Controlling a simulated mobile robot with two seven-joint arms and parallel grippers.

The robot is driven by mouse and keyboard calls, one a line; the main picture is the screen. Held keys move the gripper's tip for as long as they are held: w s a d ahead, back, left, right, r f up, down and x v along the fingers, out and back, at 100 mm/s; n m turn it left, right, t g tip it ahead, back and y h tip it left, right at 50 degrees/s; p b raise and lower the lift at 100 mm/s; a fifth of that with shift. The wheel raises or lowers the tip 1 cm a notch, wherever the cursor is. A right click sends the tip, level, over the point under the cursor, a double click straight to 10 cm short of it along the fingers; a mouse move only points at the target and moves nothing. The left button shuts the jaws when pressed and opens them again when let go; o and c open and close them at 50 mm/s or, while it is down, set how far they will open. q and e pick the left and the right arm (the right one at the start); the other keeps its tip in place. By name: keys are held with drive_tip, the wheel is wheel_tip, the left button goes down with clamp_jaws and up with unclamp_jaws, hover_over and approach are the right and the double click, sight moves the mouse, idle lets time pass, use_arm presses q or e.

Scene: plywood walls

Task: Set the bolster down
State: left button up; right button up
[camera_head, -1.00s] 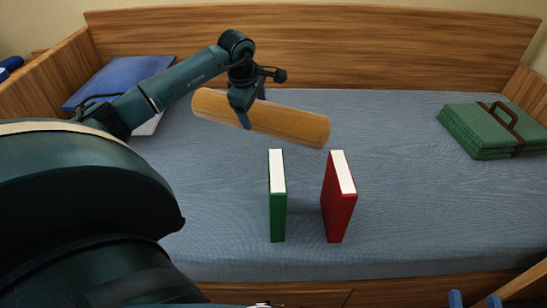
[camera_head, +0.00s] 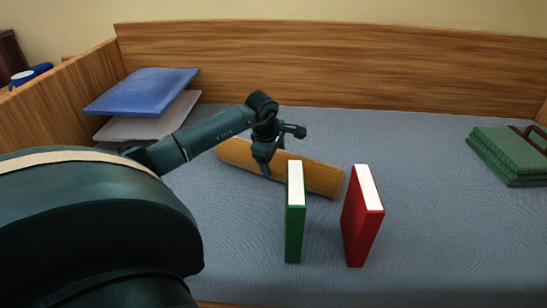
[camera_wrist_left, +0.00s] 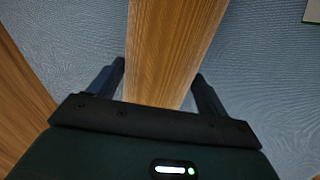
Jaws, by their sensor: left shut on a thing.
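The bolster (camera_head: 312,175) is a long wood-coloured roll, lying slanted behind the two books in the head view. My left gripper (camera_head: 268,165) is shut on it near its middle, from above. In the left wrist view the bolster (camera_wrist_left: 170,50) runs between the two fingers (camera_wrist_left: 158,88). It is low over the blue-grey mattress (camera_head: 420,230); I cannot tell whether it touches. The green book partly hides its right half. My right gripper is not in view.
A green book (camera_head: 294,220) and a red book (camera_head: 362,225) stand upright in front of the bolster. Blue and grey cushions (camera_head: 145,90) are stacked at the back left. A wooden backboard (camera_head: 330,65) closes the rear.

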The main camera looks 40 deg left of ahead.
use_arm(q)
drive_tip(key=o, duration=1.2)
